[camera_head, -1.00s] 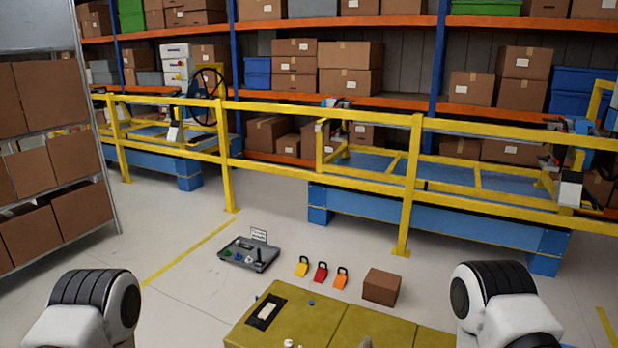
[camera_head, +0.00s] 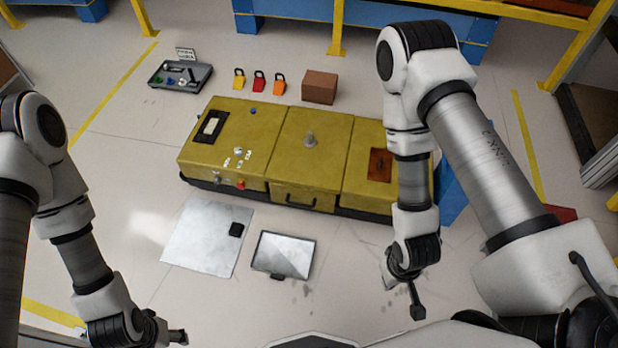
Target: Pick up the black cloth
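A small black square (camera_head: 236,229), which looks like the folded black cloth, lies near the right edge of a pale grey sheet (camera_head: 195,240) on the floor, in front of the yellow dashboard module (camera_head: 255,160). My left gripper (camera_head: 178,337) is at the bottom left, below and to the left of the black square and apart from it. My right gripper (camera_head: 416,308) hangs to the right of the square, well apart from it. The fingers of both grippers are small and dark, so their opening is unclear. Neither visibly holds anything.
A dark-framed panel (camera_head: 284,255) lies right of the sheet. Behind the module are a grey tray (camera_head: 180,76), yellow, red and orange padlocks (camera_head: 259,82) and a brown box (camera_head: 320,87). Bare floor lies between the sheet and my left gripper.

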